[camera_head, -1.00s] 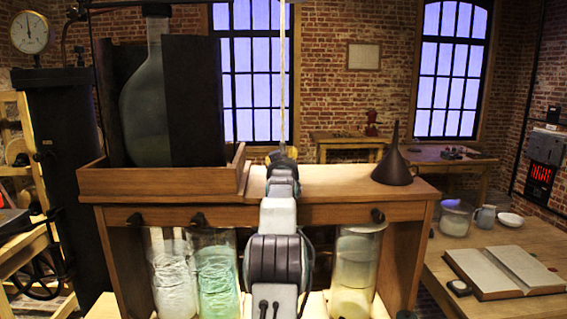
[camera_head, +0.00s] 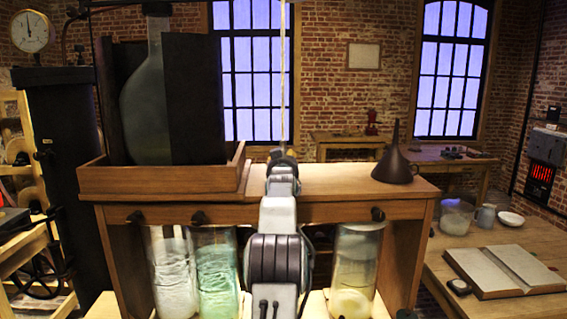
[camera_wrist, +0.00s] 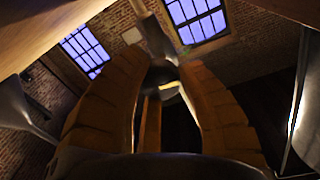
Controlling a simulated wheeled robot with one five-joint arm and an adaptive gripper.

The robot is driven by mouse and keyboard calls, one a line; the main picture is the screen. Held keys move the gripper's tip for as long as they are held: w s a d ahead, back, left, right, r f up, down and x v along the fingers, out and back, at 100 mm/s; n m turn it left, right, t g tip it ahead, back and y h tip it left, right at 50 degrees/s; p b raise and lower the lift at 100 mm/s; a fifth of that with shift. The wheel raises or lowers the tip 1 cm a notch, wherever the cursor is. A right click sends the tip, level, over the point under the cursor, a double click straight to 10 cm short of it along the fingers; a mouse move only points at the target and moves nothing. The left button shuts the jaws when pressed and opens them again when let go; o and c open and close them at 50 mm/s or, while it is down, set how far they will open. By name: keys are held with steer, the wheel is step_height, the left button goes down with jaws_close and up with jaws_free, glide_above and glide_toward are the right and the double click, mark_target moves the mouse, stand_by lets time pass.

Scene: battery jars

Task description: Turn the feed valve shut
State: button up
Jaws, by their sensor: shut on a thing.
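My gripper (camera_head: 284,157) is at the upper end of my arm, above the wooden bench, at the foot of a thin pale vertical line. In the wrist view, its orange-brown ribbed fingers (camera_wrist: 164,100) close in from both sides on a small dark rounded piece, the feed valve (camera_wrist: 160,74), with a grey stem running up from it. In the head view the valve is hidden behind the gripper. The wrist view does not clearly show how far the valve is turned.
A large glass vessel (camera_head: 147,100) stands in a wooden tray (camera_head: 160,180) to the left. A dark funnel (camera_head: 395,165) stands on the bench to the right. Glass jars (camera_head: 217,275) stand below. An open book (camera_head: 505,270) lies on the right table.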

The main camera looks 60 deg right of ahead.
steer(key=m, duration=0.2)
steer(key=shift+r+m+b, duration=0.15)
steer(key=shift+m+b, duration=0.15)
steer(key=shift+m, duration=2)
steer(key=o, duration=1.2)
steer(key=shift+y, duration=0.3)
steer(key=v, duration=1.1)
steer(key=shift+a, duration=0.45)
steer(key=shift+s, duration=0.15)
